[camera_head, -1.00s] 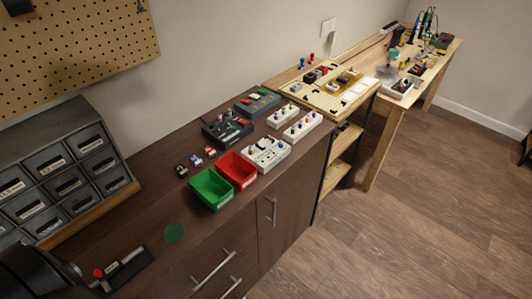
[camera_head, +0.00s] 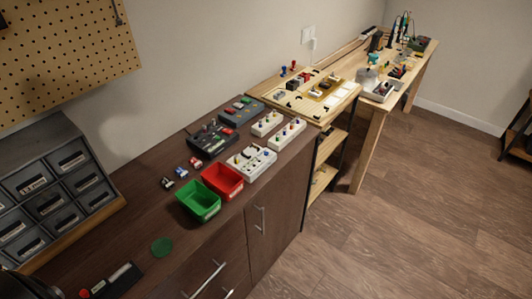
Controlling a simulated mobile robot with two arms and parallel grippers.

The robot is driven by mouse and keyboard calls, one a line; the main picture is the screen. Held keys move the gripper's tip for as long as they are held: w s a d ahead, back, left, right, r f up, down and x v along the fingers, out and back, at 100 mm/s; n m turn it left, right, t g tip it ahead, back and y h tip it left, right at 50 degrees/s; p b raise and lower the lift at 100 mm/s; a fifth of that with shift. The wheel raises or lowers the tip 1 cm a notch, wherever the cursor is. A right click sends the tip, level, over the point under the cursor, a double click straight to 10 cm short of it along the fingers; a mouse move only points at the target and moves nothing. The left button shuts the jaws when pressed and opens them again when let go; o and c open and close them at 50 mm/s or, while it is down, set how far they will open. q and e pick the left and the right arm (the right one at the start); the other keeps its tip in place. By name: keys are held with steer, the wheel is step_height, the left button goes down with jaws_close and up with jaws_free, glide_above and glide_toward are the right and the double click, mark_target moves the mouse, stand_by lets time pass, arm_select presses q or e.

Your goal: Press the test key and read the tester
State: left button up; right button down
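Neither of my grippers is in view. I cannot tell for sure which device is the tester. A black device (camera_head: 122,280) with a red part at its left end lies at the bottom left on the dark cabinet and is partly cut off by the frame. Any test key or reading is too small to make out.
A green bin (camera_head: 198,201) and a red bin (camera_head: 222,181) stand near the cabinet's front edge. A green disc (camera_head: 162,247) lies nearer. A drawer unit (camera_head: 55,190) is at left. Wooden benches (camera_head: 352,95) with parts stand beyond. The floor (camera_head: 400,220) at right is clear.

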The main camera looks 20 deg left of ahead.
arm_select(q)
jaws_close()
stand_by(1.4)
